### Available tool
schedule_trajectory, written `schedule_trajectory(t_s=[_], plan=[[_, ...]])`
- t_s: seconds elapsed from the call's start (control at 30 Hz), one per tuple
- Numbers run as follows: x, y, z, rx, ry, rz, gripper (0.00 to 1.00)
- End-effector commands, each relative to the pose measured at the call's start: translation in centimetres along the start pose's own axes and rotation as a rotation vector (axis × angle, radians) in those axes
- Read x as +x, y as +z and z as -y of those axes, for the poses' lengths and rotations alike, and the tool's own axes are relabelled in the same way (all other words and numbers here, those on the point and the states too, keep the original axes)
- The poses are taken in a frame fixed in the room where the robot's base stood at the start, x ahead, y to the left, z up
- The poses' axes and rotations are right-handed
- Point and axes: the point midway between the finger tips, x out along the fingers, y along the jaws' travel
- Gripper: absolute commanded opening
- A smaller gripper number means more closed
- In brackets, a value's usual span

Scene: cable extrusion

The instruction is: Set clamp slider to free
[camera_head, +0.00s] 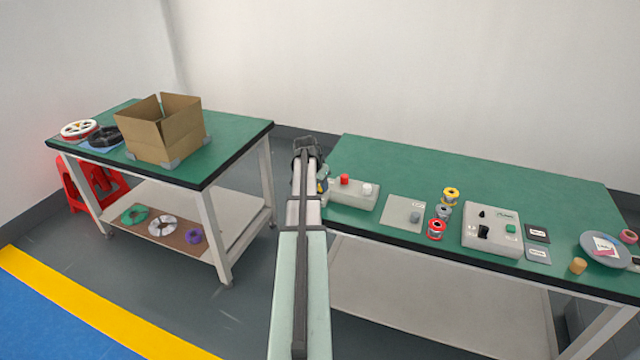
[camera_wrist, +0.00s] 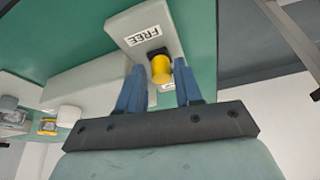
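The clamp is a pale grey block (camera_wrist: 122,26) in the wrist view, with a white label reading FREE (camera_wrist: 143,36) on its face. Its slider has a yellow, round-ended handle (camera_wrist: 162,71) with a black part behind it, close to the FREE label. My gripper (camera_wrist: 160,66) has its two blue fingers apart, one on each side of the yellow handle, with a small gap showing beside it. In the head view my gripper (camera_head: 322,184) is at the left end of the right table, and my arm hides most of the clamp.
A grey box with a red button (camera_head: 344,179) and a white knob (camera_head: 367,189) stands just right of my gripper. Spools (camera_head: 437,229), a control box (camera_head: 492,238) and a plate (camera_head: 604,262) lie further right. The left table holds an open carton (camera_head: 160,135). The right table's back is clear.

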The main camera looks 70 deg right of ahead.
Motion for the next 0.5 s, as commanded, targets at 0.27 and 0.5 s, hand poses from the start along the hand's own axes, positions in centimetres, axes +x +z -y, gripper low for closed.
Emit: schedule_trajectory(t_s=[0.27, 0.5], plan=[[-0.3, -0.1, 0.0, 0.0, 0.0, -0.003, 0.35], [-3.3, -0.1, 0.0, 0.0, -0.001, -0.005, 0.35]])
